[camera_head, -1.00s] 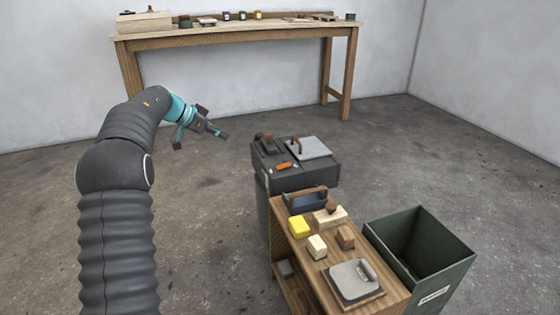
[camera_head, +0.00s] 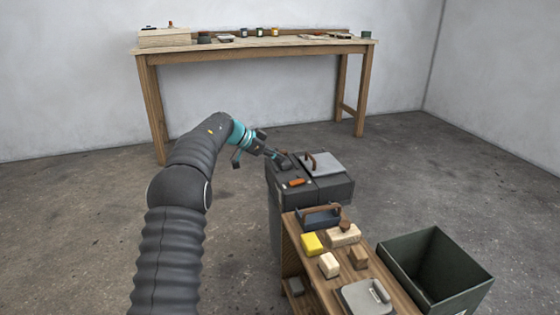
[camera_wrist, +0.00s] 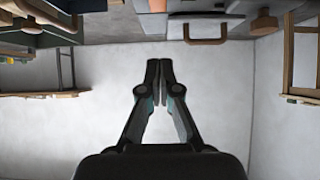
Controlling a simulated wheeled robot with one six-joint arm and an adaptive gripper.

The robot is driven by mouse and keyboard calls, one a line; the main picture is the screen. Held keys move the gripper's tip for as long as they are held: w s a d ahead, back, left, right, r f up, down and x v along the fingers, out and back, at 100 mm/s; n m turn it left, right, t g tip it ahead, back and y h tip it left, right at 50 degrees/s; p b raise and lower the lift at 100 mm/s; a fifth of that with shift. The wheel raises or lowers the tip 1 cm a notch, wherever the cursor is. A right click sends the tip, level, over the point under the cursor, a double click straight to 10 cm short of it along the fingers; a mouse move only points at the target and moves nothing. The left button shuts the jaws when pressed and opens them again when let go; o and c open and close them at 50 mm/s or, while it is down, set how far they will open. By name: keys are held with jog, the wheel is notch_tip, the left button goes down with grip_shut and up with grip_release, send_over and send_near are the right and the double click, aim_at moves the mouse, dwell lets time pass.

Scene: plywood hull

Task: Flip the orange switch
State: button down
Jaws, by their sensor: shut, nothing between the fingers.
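The orange switch (camera_head: 296,182) is a small orange bar on the front left of the top of a dark grey box (camera_head: 330,190). My gripper (camera_head: 276,155) is at the box's back left edge, a little behind and left of the switch in the head view. Its tip overlaps a dark fitting on the box top; I cannot tell whether they touch. In the wrist view my gripper (camera_wrist: 164,65) has its fingers together with nothing between them.
A grey lid (camera_head: 325,164) with a brown handle is on the box's right. In front stands a wooden cart (camera_head: 318,283) with blocks and a blue tray (camera_head: 319,217). A green bin (camera_head: 434,272) is right of it. A workbench (camera_head: 258,48) stands behind; floor left is clear.

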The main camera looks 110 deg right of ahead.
send_over(296, 182)
notch_tip(296, 182, down, 5)
jog(key=shift+w+d+r, duration=0.1)
jog(key=shift+d, duration=0.05)
notch_tip(296, 182, down, 2)
jog(key=shift+f, duration=0.95)
